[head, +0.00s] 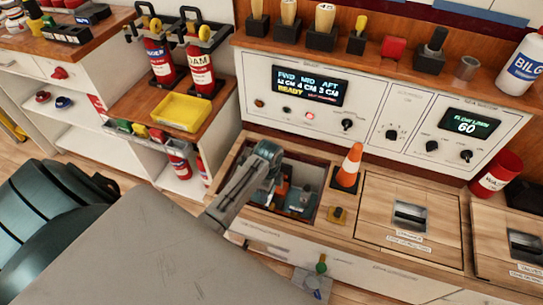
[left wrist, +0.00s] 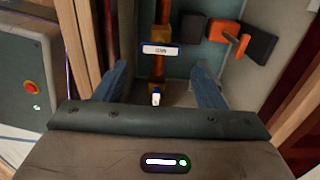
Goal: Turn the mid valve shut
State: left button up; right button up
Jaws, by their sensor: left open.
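In the head view my left arm reaches down into an open hatch (head: 318,178) in the wooden bench, and its fingertips are hard to make out there. In the left wrist view my left gripper (left wrist: 160,85) is open, with its two blue fingers apart. Between them is a brass fitting (left wrist: 157,88) with a small white tip, in line with an orange-brown pipe (left wrist: 158,66). A white label (left wrist: 160,50) crosses the pipe; its lettering is unclear. An orange lever (left wrist: 237,48) between dark blocks sits to the upper right. I cannot tell which part is the mid valve. My right gripper is not in view.
The hatch's wooden walls (left wrist: 85,40) stand close to my left gripper. An orange cone (head: 351,165) stands at the hatch's right edge, beside a closed wooden cover (head: 385,213). A panel display (head: 308,87) reads FWD, MID, AFT and READY. A yellow tray (head: 181,112) sits left.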

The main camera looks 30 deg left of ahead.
aim_at(269, 200)
pick_arm(q)
notch_tip(269, 200, down, 7)
jog(key=shift+f+b, duration=0.1)
jog(key=shift+b, duration=0.5)
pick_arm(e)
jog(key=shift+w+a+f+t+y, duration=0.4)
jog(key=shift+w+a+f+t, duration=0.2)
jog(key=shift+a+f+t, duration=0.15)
